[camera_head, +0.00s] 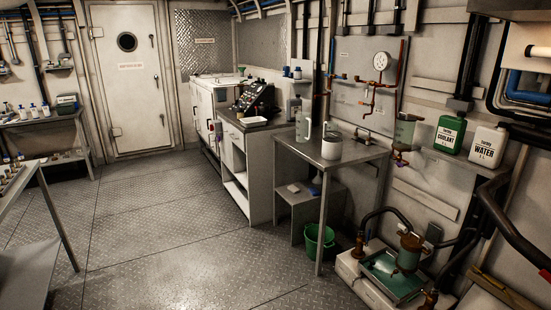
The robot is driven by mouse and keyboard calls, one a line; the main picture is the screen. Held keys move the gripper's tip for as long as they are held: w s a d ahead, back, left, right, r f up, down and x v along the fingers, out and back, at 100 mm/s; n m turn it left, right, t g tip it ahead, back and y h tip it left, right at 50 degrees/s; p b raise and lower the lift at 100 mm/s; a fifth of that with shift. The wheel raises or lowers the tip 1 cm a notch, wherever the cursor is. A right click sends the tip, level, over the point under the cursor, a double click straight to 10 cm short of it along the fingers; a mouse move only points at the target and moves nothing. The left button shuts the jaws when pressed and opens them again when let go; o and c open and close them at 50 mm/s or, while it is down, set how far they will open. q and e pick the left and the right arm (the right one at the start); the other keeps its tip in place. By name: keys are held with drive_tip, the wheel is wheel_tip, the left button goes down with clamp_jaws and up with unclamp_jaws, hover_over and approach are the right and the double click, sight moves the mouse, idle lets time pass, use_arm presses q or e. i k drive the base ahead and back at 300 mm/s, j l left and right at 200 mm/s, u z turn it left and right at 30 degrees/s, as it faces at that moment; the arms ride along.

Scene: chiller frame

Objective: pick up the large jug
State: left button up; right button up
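A tall, pale, see-through jug (303,126) stands upright near the back left corner of the metal table (352,153) at centre right. A shorter whitish round container (331,148) stands beside it, to the right and a little nearer. Both look free of any grip. What the jug holds is too small to tell. Neither of my grippers shows in the head view.
A green coolant canister (449,133) and a white water canister (487,146) stand on a wall shelf. A green bucket (319,241) is on the floor under the table. A cabinet (247,165) adjoins the table. The floor (165,235) is clear at centre left.

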sight(303, 122)
drive_tip(key=i+j, duration=0.1)
drive_tip(key=i, duration=2)
drive_tip(key=l+z, duration=0.05)
drive_tip(key=l, duration=0.05)
